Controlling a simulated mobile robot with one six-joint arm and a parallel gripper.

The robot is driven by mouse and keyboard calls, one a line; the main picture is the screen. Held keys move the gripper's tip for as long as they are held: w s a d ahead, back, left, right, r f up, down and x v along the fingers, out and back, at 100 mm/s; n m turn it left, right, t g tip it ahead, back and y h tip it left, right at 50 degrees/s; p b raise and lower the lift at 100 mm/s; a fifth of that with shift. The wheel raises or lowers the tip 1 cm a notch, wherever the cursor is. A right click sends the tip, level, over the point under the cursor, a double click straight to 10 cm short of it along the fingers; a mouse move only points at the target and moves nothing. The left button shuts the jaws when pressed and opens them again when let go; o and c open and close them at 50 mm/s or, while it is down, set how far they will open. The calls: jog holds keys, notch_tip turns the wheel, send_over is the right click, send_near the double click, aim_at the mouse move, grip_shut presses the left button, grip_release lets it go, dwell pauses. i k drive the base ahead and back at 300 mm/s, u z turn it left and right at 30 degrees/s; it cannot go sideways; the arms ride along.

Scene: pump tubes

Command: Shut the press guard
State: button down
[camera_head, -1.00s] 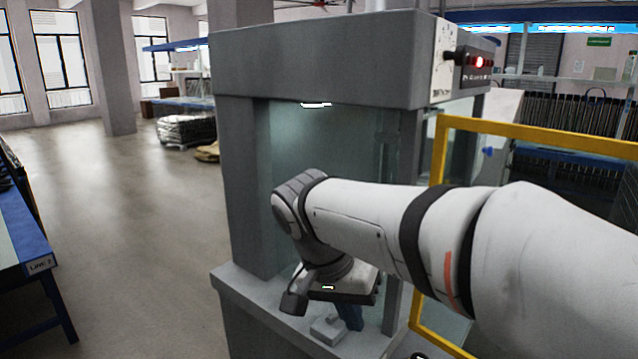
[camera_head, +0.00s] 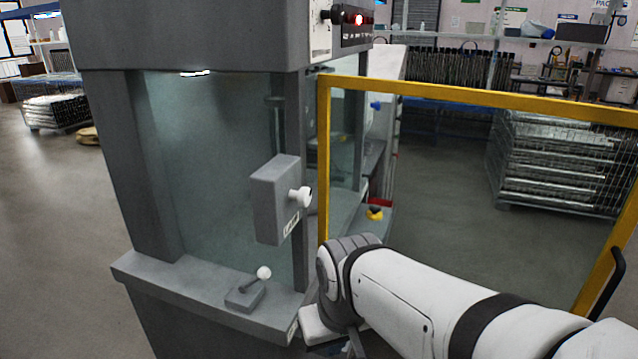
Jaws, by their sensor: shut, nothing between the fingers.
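The press guard (camera_head: 480,99) is a yellow frame with a clear middle. It stands open, swung out to the right of the grey press (camera_head: 190,38). Its left upright is beside the press's front right post, and its right upright carries a black handle (camera_head: 607,283). My arm reaches in from the lower right, in front of the guard's lower part. My gripper (camera_head: 338,349) points down at the bottom edge, right of the press ledge, and is mostly cut off. It is shut and holds nothing. It is apart from the handle.
A grey box with a white knob (camera_head: 273,200) sticks out from the press front. A small lever with a white ball (camera_head: 250,288) stands on the ledge. A red light (camera_head: 358,19) glows on the press. A wire crate (camera_head: 555,160) stands behind the guard.

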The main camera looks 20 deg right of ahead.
aim_at(611, 254)
jog(key=z, duration=0.9)
jog(key=k, duration=0.55)
jog(key=z, duration=0.45)
